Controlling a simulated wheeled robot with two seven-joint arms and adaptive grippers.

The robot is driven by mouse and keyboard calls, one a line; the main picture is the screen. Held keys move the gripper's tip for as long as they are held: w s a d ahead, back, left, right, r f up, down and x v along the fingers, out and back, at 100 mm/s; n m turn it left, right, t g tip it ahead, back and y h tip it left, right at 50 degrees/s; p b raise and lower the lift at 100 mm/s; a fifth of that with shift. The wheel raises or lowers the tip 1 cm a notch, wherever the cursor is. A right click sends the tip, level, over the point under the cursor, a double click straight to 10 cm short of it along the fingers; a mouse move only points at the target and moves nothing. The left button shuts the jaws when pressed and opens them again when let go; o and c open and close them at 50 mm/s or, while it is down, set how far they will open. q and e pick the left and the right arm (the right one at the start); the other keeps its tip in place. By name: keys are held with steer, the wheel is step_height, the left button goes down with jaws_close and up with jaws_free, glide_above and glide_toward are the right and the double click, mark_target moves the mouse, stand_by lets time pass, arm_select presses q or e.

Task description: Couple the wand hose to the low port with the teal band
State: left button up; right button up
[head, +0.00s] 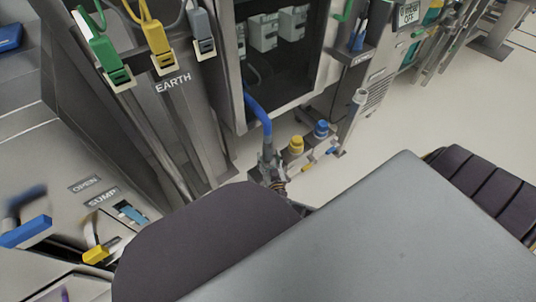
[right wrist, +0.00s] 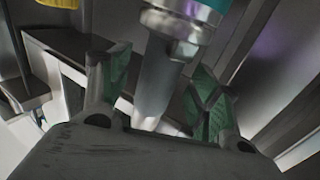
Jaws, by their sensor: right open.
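In the head view a blue hose (head: 258,110) runs down to a grey metal fitting (head: 268,163) low by the cabinet. My dark arm links hide much of the area below. My left gripper is not in view.
Yellow (head: 296,144) and blue (head: 321,128) capped fittings stand low beside the cabinet. Green (head: 98,45), yellow (head: 155,38) and grey (head: 201,28) plugs hang above the EARTH label. A panel with blue (head: 25,232) and yellow (head: 101,251) handles is at left.

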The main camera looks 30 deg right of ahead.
steer(key=v, duration=0.9)
steer(key=shift+s, duration=0.25)
steer(key=shift+r, duration=0.1)
stand_by(0.6)
steer(key=s+d+r+m+g+h, duration=0.3)
steer(key=d+g+h, duration=0.1)
steer(key=g, duration=0.4)
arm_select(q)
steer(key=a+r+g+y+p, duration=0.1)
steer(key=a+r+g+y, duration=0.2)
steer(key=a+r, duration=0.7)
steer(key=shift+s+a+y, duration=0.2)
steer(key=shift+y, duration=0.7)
arm_select(e)
steer(key=s+a+r+n+g+y, duration=0.5)
steer(key=s+a+r+n+y, duration=0.3)
steer(key=a+r+n+y, duration=0.1)
steer(key=shift+a+y, duration=0.8)
steer(key=shift+a, duration=0.6)
